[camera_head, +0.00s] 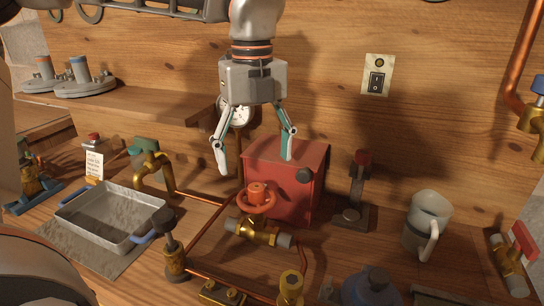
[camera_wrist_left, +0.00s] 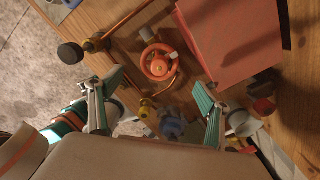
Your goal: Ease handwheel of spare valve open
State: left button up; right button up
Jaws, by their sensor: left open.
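A brass valve body (camera_head: 251,232) with grey ends and an orange-red handwheel (camera_head: 257,197) on top stands on the bench, in front of a red box. It fits the spare valve. In the left wrist view, the handwheel (camera_wrist_left: 158,63) shows from above, a little beyond the fingertips. My left gripper (camera_head: 254,162) points down above the handwheel, apart from it. Its two fingers are spread with nothing between them, as the left wrist view (camera_wrist_left: 157,82) also shows. My right gripper is not in view.
The red box (camera_head: 285,183) stands close behind the valve. Copper pipe (camera_head: 208,238) runs beside it. A metal tray (camera_head: 112,219) and a brass tap (camera_head: 152,168) are at left. A mug (camera_head: 427,222) and red-lever valve (camera_head: 511,264) are at right.

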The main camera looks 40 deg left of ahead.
aim_at(256, 186)
pick_arm(q)
jog(key=shift+w+f, duration=0.1)
jog(key=shift+f, duration=0.45)
notch_tip(256, 186, down, 6)
jog(key=shift+r, duration=0.25)
jog(key=shift+f, duration=0.55)
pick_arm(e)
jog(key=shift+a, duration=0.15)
pick_arm(q)
jog(key=c, duration=1.3)
jog(key=shift+f+n+b, duration=0.15)
jog(key=shift+n+b, duration=0.7)
jog(key=shift+n, duration=0.05)
jog(key=shift+c, duration=0.2)
jog(key=shift+n, duration=0.4)
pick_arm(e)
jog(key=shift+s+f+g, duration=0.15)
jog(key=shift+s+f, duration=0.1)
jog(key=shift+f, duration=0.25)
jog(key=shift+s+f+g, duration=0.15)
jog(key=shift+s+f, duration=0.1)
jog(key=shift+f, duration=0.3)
